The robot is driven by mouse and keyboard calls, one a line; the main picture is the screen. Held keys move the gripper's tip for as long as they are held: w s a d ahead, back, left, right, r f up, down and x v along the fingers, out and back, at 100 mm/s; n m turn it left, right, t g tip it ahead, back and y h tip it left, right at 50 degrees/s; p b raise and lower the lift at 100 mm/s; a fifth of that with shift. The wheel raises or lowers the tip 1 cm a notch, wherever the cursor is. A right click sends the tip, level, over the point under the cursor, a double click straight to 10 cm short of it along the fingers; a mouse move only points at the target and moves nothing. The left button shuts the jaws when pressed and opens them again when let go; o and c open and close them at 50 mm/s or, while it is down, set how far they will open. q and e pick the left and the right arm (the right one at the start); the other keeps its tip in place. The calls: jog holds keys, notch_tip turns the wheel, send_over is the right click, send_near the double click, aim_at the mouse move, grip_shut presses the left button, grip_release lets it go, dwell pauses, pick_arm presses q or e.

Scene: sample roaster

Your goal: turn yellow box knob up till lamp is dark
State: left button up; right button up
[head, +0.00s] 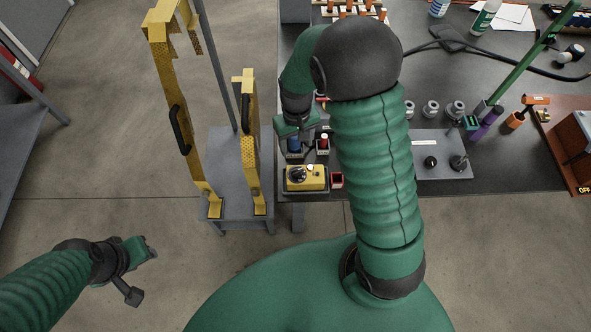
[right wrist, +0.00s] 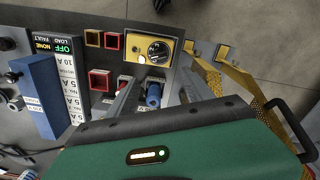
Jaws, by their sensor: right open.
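The yellow box (head: 306,178) sits at the front left edge of the dark bench, and it also shows in the right wrist view (right wrist: 136,43). Its black knob (right wrist: 158,50) has a dial face; the exact setting is too small to read. A small pale lamp (right wrist: 141,58) beside the knob looks bright. My right gripper (head: 297,131) is open and empty, pointing down behind the box, apart from the knob. Its fingers show on either side of a blue part in the right wrist view. My left gripper (head: 143,268) hangs over the floor at lower left, far from the box; its jaw state is unclear.
A blue-topped part (right wrist: 153,92) and a red-framed one (right wrist: 100,80) stand near my right fingers. A small red box (head: 337,180) is right of the yellow box. A yellow frame with black handles (head: 249,150) stands on a grey stand at left.

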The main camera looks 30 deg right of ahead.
aim_at(297, 170)
jog(key=f, duration=1.4)
jog(key=shift+s+d+b, duration=0.1)
jog(key=shift+s+b, duration=0.1)
jog(key=shift+b, duration=0.1)
pick_arm(q)
jog(key=shift+s+d+f, duration=0.1)
jog(key=shift+s+f, duration=0.1)
jog(key=shift+s, duration=0.1)
pick_arm(e)
jog(key=shift+f, duration=0.7)
grip_shut()
